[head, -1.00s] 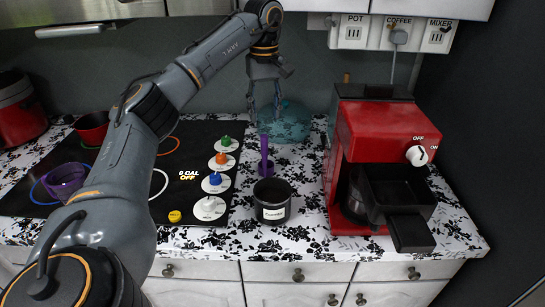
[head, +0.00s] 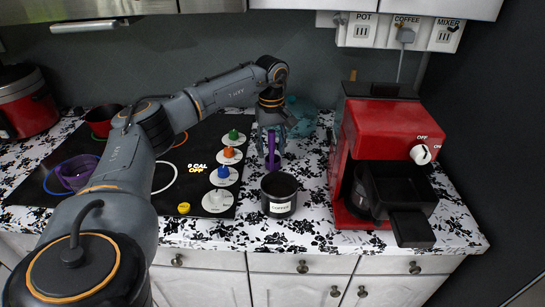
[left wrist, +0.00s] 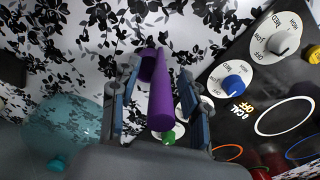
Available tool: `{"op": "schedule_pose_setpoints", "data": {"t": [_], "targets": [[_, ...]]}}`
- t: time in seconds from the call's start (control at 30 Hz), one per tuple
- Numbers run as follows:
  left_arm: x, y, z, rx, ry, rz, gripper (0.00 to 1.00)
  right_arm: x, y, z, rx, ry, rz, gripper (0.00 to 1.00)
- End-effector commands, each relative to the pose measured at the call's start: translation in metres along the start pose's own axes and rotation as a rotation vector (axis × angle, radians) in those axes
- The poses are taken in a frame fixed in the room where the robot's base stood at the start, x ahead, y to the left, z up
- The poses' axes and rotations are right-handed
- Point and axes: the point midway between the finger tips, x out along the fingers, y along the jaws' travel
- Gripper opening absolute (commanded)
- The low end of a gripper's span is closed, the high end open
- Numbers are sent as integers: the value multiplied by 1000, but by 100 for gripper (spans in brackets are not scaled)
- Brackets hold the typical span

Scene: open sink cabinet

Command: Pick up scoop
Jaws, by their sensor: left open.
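The purple scoop (head: 271,158) stands upright behind the coffee canister, its handle pointing up. My left gripper (head: 272,146) is above it with the fingers pointing down, one on each side of the handle. In the left wrist view the scoop (left wrist: 161,98) lies between the two open fingers of the left gripper (left wrist: 158,75), with a visible gap on the left. Whether the right finger touches the handle is hard to tell. My right gripper is not in view.
A black canister labelled coffee (head: 279,207) stands just in front of the scoop. A red coffee machine (head: 388,130) is to the right. The stove panel with coloured knobs (head: 220,177) is to the left. A clear teal round vessel (head: 303,112) stands behind the gripper.

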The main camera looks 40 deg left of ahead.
Motion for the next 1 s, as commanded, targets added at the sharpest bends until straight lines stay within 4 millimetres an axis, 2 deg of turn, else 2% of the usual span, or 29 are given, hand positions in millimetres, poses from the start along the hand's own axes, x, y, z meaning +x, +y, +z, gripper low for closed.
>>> {"op": "schedule_pose_setpoints", "data": {"t": [0.17,0.27,0.4,0.77,1.0], "targets": [[1,0,0,0,0,0,46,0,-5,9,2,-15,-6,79],[0,0,0,0,0,0,29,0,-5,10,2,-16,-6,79],[0,0,0,0,0,0,1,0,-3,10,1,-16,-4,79],[-1,0,0,0,1,1,0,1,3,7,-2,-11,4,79],[-17,1,0,1,2,4,0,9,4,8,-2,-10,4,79]]}}
